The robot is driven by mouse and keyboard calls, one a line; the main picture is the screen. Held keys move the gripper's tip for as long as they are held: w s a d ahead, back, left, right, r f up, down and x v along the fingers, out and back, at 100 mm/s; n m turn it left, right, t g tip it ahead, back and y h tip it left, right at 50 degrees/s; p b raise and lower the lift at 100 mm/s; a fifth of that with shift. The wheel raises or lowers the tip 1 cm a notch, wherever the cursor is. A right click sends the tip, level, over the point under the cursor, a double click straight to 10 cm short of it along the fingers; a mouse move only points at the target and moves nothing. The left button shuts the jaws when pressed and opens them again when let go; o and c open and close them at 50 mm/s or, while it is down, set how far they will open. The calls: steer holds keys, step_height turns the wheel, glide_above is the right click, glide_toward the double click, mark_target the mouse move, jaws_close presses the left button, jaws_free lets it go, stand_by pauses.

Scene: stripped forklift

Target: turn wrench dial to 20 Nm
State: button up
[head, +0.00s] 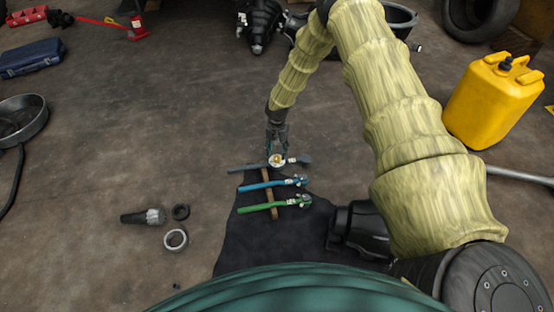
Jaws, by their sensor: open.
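A long grey tool (245,168), which looks like the wrench, lies crosswise at the top of a dark cloth (240,245). A small round white and yellow part (276,160), possibly its dial, shows near its middle; its reading is too small to see. My gripper (277,149) points down right at this round part, with its jaws open. I cannot tell whether the fingers touch it. The gripper partly hides the tool's middle.
A blue-handled tool (261,185), a green-handled tool (257,208) and a wooden handle (268,196) lie on the cloth below the wrench. A dark cylindrical part (136,217) and two rings lie left. A yellow canister (490,105) stands right. The left floor is mostly clear.

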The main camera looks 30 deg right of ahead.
mark_target(277, 157)
steer(key=shift+f+b, duration=0.8)
steer(key=shift+f, duration=1.4)
jaws_close()
